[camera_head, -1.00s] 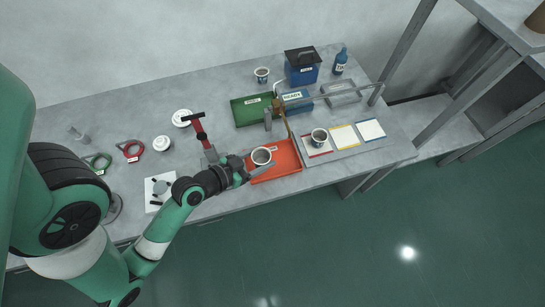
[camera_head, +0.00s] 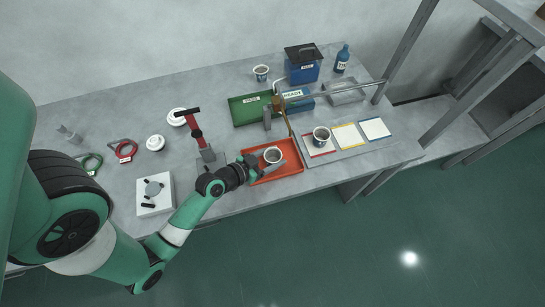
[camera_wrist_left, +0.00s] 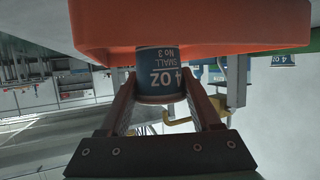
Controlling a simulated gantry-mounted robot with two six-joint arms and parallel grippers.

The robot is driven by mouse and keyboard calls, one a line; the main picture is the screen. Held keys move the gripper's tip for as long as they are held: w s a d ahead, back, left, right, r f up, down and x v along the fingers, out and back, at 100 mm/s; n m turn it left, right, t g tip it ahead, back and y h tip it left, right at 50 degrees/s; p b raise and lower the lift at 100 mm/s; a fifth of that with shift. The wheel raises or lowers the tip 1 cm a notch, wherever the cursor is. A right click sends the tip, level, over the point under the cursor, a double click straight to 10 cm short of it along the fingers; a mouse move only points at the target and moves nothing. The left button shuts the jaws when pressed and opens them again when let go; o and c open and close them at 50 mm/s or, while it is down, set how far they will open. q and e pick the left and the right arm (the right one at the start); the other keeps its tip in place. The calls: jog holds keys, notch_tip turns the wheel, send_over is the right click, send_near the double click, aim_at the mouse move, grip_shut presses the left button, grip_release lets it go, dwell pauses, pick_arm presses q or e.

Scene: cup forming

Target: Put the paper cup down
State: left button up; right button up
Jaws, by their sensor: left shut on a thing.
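The paper cup (camera_head: 272,155), dark blue with a white inside, is upright over the middle of the orange tray (camera_head: 293,171). My left gripper (camera_head: 268,163) is shut around its sides. In the left wrist view, which shows the scene upside down, the cup (camera_wrist_left: 160,72) reads "4 OZ SMALL No 3" and sits between both fingers. The near wall of the orange tray (camera_wrist_left: 190,25) hides the cup's lower part. I cannot tell whether its base touches the tray floor. My right gripper is not in view.
A second cup (camera_head: 321,134) stands on the red-edged card of a grey board right of the tray. A third cup (camera_head: 261,72) stands at the back. A red-handled press (camera_head: 195,135) rises left of the tray. A green tray (camera_head: 248,111) lies behind.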

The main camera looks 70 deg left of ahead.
pick_arm(q)
jog(key=shift+f, duration=0.2)
jog(key=o, duration=1.3)
jog(key=shift+r, duration=0.1)
jog(key=shift+r, duration=0.25)
jog(key=v, duration=1)
jog(key=shift+s+f, duration=0.15)
jog(key=shift+s, duration=0.2)
jog(key=shift+s+d+r, duration=0.35)
jog(key=shift+s+r, duration=0.1)
jog(key=shift+s, duration=0.1)
